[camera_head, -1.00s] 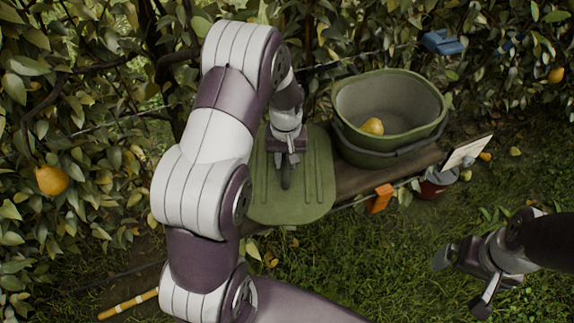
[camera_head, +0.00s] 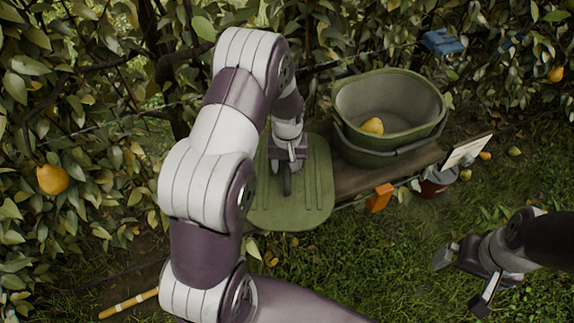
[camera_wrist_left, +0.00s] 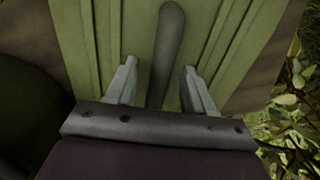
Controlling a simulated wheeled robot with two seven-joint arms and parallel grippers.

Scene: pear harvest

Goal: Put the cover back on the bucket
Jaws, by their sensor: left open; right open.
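The green cover (camera_head: 318,192) lies flat on the wooden bench, left of the bucket. It has raised ribs and a dark handle (camera_head: 287,185), which shows as a grey bar in the left wrist view (camera_wrist_left: 168,45). The green bucket (camera_head: 375,153) stands uncovered on the bench, with a yellow pear (camera_head: 372,126) inside. My left gripper (camera_head: 288,168) is over the cover with its fingers open; in the left wrist view (camera_wrist_left: 158,85) they stand on either side of the handle's near end. My right gripper (camera_head: 462,280) is open and empty over the grass at lower right.
An orange clip (camera_head: 379,197) is on the bench's front edge. A red pot (camera_head: 436,184) and a pale board (camera_head: 464,151) are right of the bench. A blue object (camera_head: 442,42) hangs at the hedge. A yellow-striped stick (camera_head: 128,304) lies at lower left.

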